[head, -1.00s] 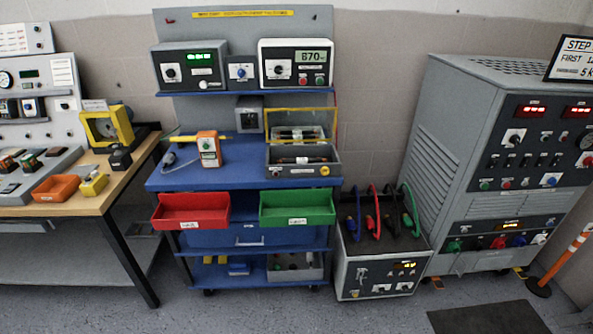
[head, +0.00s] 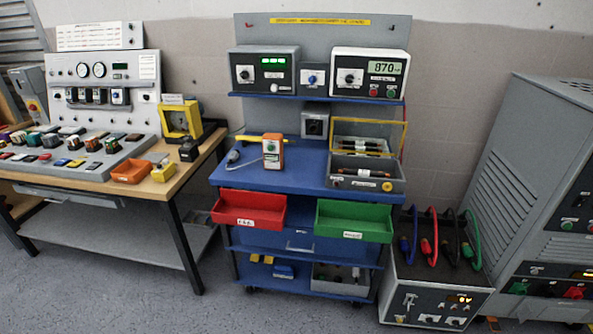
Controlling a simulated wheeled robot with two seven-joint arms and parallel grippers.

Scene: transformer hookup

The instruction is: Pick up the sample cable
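No part of my grippers shows in the head view. An open grey test box (head: 396,186) with a yellow-framed lid (head: 404,133) stands on the right of the blue cart's worktop (head: 300,180). A short, dark, rod-like piece with reddish ends (head: 366,172) lies in the box; it may be the sample cable, but it is too small to tell. Another similar piece (head: 360,147) shows behind it, through the lid. Blue (head: 414,235), red (head: 435,232), black (head: 452,240) and green (head: 473,240) leads loop up from a grey unit at lower right.
An orange handheld meter (head: 272,150) stands on the worktop. Red (head: 248,212) and green (head: 354,221) bins jut from the cart's front. A wooden bench (head: 200,160) stands left and a large grey cabinet (head: 500,170) right. The floor (head: 120,300) in front is clear.

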